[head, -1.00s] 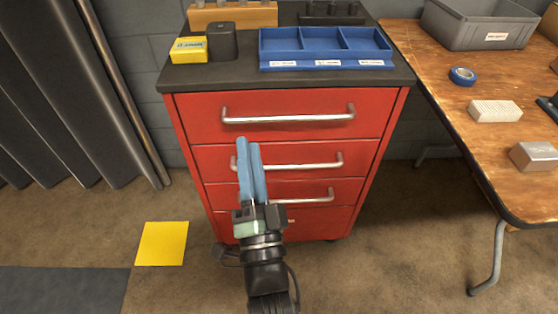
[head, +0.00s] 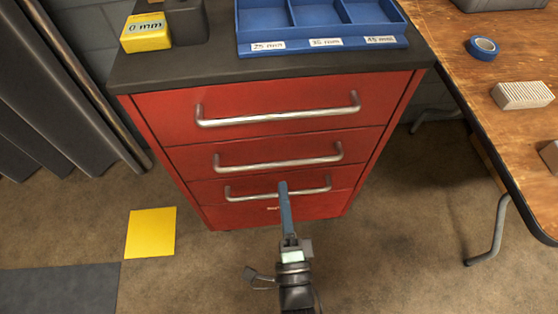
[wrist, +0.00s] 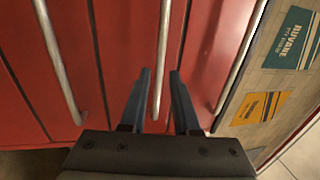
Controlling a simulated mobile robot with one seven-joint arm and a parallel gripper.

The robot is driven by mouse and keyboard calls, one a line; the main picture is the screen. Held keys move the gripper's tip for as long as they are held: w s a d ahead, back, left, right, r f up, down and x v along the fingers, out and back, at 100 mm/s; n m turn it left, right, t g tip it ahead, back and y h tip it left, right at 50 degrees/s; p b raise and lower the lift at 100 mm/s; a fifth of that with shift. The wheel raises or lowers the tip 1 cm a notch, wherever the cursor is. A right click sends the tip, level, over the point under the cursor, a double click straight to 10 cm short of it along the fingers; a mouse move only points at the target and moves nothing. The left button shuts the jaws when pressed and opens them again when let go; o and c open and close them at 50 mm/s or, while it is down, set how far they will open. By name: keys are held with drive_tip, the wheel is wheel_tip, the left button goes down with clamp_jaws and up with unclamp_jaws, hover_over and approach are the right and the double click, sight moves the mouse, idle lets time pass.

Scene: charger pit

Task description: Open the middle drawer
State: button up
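The red cabinet has stacked drawers with silver bar handles. The middle drawer (head: 190,160) looks flush with its neighbours, and its handle (head: 277,161) runs across the front. My gripper (head: 283,186) is in front of the cabinet, its fingers overlapping the third handle (head: 240,196) in the head view. In the wrist view, turned sideways, my gripper (wrist: 160,75) is open. The central one of three handles (wrist: 162,45) lies between the two blue fingers, with a gap each side. I cannot tell whether the fingertips reach past the bar.
The top drawer handle (head: 280,115) is above. A blue compartment tray (head: 320,45) and a yellow block (head: 146,32) sit on the cabinet top. A wooden table (head: 500,130) stands close on the right. A yellow floor square (head: 151,232) lies left, with open floor around it.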

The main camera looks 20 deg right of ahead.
sight(279, 162)
drive_tip(key=b+x, duration=0.1)
drive_tip(key=x, duration=0.6)
drive_tip(key=shift+w+d, duration=0.1)
drive_tip(key=shift+w, duration=0.05)
clamp_jaws()
idle(1.2)
